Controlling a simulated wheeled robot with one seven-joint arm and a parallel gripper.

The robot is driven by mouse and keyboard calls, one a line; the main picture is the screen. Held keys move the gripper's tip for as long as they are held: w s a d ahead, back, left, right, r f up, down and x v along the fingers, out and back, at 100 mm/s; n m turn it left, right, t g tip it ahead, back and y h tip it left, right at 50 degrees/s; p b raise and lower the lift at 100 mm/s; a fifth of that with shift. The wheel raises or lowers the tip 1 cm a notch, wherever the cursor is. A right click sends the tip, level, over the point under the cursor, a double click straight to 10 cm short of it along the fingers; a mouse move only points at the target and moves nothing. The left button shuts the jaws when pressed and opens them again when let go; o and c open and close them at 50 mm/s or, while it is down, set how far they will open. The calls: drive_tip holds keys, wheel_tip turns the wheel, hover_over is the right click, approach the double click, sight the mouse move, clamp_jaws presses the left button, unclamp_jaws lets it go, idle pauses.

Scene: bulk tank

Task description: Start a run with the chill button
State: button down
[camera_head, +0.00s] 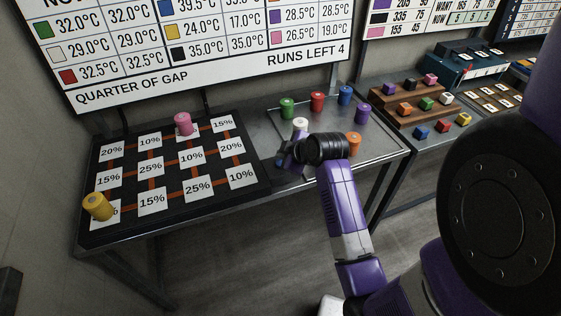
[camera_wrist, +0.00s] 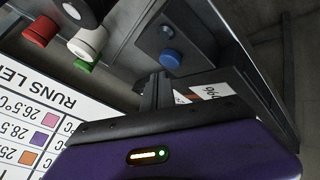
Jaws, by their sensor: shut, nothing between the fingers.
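A blue round button (camera_wrist: 170,59) stands on a dark box (camera_wrist: 189,36) in the wrist view. I can read no label on it, so I cannot confirm that it is the chill button. In the head view a bit of blue (camera_head: 279,163) shows just below my gripper (camera_head: 284,152), mostly hidden by it. My gripper's fingers (camera_wrist: 156,92) are shut and empty. In the wrist view their tips are close to the button, but I cannot tell whether they touch it.
Green (camera_head: 287,108), red (camera_head: 317,101), white (camera_head: 300,125), blue (camera_head: 345,95), purple (camera_head: 362,113) and orange (camera_head: 353,143) cylinders stand on the metal tray (camera_head: 388,140). Pink (camera_head: 183,124) and yellow (camera_head: 98,206) cylinders stand on the percentage board (camera_head: 205,212). A wall chart (camera_head: 215,85) reads RUNS LEFT 4.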

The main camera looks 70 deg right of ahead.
drive_tip(key=shift+f, duration=0.4)
drive_tip(key=shift+f+b, duration=0.35)
drive_tip(key=shift+f, duration=0.15)
idle(0.6)
drive_tip(key=shift+r, duration=0.15)
drive_tip(key=shift+r+p, duration=0.8)
drive_tip(key=shift+p, duration=0.1)
wheel_tip(320, 180, up, 5)
drive_tip(key=p, duration=0.5)
drive_tip(key=shift+r, duration=0.1)
idle(0.5)
